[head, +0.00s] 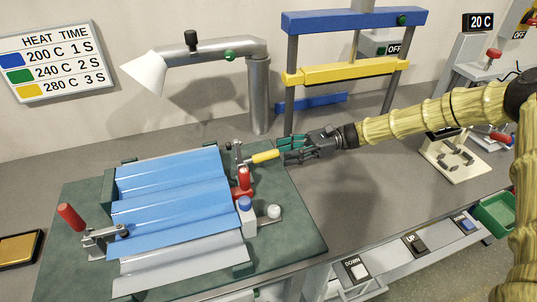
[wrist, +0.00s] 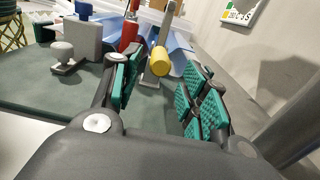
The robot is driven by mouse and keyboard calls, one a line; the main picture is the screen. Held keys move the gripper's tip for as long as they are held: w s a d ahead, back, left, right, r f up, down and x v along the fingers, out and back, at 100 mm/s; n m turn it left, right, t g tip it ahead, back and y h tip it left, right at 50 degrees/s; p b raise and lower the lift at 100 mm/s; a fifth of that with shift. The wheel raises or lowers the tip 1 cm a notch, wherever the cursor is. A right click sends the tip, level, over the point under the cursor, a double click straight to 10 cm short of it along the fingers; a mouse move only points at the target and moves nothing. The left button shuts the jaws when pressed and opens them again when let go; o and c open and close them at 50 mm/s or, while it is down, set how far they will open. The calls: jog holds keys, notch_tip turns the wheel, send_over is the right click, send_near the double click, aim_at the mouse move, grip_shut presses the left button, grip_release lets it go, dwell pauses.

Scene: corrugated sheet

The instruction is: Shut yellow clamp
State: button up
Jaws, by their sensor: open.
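The yellow clamp's handle (head: 264,156) sticks out to the right, nearly level, from its metal mount (head: 238,153) at the back right corner of the blue corrugated sheet (head: 165,205). In the wrist view the rounded yellow handle end (wrist: 160,62) points towards me, with its metal arm rising behind it. My gripper (head: 285,149) is open just right of the handle end. In the wrist view the green-padded fingers of my gripper (wrist: 162,80) stand apart, with the handle end between and slightly beyond them. I see no contact.
A red upright handle (head: 244,179) and a blue-topped block (head: 244,208) stand close in front of the yellow clamp. Another red-handled clamp (head: 70,216) is at the front left.

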aim_at(254, 159)
jog(key=p+x, duration=0.1)
jog(key=x, duration=0.5)
jog(key=shift+a, duration=0.2)
grip_shut()
